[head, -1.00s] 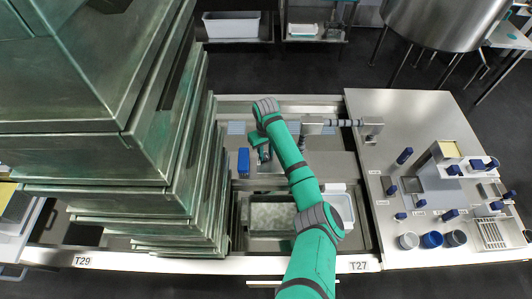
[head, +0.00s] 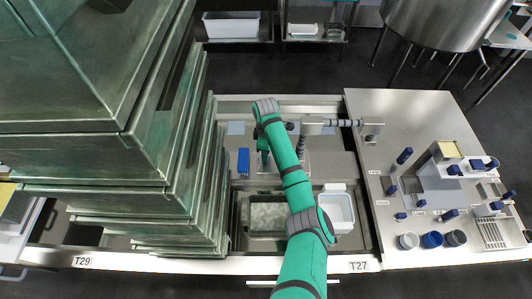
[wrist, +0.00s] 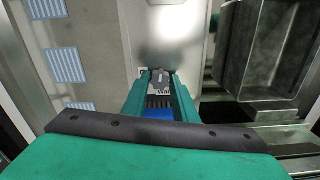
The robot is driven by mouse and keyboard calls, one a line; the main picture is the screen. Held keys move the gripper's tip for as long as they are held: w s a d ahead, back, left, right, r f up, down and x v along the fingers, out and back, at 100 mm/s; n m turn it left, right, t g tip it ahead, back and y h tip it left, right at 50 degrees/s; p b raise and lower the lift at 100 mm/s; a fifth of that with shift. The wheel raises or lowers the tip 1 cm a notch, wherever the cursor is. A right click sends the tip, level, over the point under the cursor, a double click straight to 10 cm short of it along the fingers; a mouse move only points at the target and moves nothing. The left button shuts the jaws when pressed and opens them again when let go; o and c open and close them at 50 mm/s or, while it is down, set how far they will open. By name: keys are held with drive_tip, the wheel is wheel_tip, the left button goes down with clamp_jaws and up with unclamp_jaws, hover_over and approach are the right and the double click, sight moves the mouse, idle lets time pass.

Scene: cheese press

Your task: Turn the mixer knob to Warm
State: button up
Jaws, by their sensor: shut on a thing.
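The mixer's pale metal panel (wrist: 165,30) fills the upper middle of the wrist view. A small dark grey knob (wrist: 160,76) is at its lower edge, between the tips of my gripper (wrist: 160,80). The teal fingers are shut on the knob. A partly covered label starting with "W" (wrist: 162,92) shows just below the knob; other markings are hidden by the fingers. In the head view my gripper (head: 263,158) is low over the counter, beside the mixer's silver column (head: 311,128). The knob cannot be made out there.
A blue item (head: 243,161) lies left of my gripper; it shows below the fingers in the wrist view (wrist: 158,114). A metal basin (head: 268,232) and a white tray (head: 338,208) are in front.

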drive_tip(key=shift+n, duration=0.9)
drive_tip(key=shift+a, duration=0.1)
drive_tip(key=o, duration=1)
drive_tip(key=shift+r, duration=0.1)
wheel_tip(320, 180, up, 11)
drive_tip(key=shift+f, duration=0.15)
